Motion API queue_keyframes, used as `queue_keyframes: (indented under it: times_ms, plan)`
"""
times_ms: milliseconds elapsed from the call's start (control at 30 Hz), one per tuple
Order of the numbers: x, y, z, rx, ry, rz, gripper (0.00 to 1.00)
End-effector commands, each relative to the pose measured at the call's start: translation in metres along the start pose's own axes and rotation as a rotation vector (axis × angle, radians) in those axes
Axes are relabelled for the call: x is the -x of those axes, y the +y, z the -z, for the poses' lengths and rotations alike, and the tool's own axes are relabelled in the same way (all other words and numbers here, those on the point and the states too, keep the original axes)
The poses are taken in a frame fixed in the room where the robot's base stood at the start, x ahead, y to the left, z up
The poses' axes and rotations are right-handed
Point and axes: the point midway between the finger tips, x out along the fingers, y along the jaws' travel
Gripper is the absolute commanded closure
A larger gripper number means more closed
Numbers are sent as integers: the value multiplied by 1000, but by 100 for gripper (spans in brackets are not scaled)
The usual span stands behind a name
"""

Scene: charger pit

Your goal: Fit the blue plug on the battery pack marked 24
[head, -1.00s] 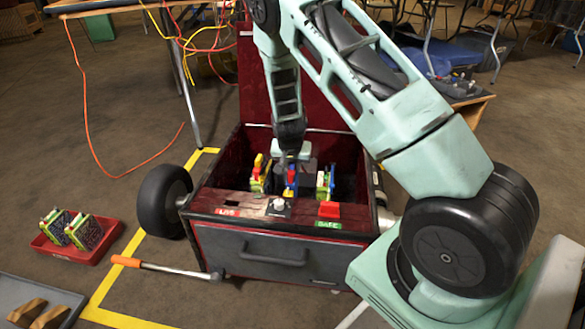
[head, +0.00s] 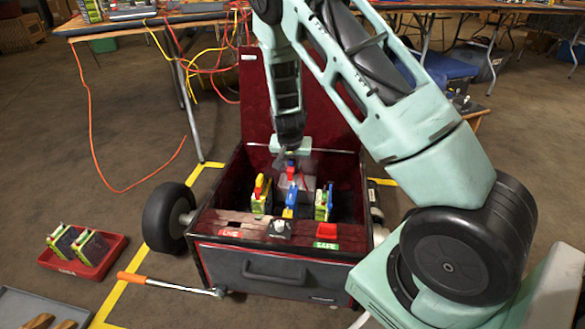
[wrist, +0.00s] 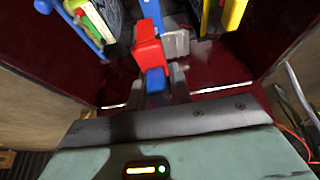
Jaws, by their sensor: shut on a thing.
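My gripper (head: 291,157) is above the open red box and shut on a small red and blue piece (head: 291,172). In the wrist view the fingers (wrist: 156,92) close on its blue end, with the red block (wrist: 148,50) beyond. Below it is an upright blue part (head: 290,200) in the middle of the box; I cannot tell whether they touch. A yellow-green pack with a red and yellow top (head: 261,197) stands at left. Another pack with a blue part (head: 323,202) stands at right. I cannot read any number on them.
The box front has a knob (head: 280,228) and LIVE and SAFE labels, with a red block (head: 327,230) above SAFE. A red tray (head: 108,262) with two packs and an orange-handled bar (head: 165,284) lie on the floor at left. Cables hang from the table behind.

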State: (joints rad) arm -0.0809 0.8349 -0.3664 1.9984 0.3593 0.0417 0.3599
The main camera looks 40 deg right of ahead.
Motion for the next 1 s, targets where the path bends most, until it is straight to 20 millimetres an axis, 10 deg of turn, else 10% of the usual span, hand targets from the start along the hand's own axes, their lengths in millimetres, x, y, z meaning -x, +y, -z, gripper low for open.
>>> queue_keyframes:
  times_ms: [1000]
  plan:
    - [-28,0,-11,0,0,0,100]
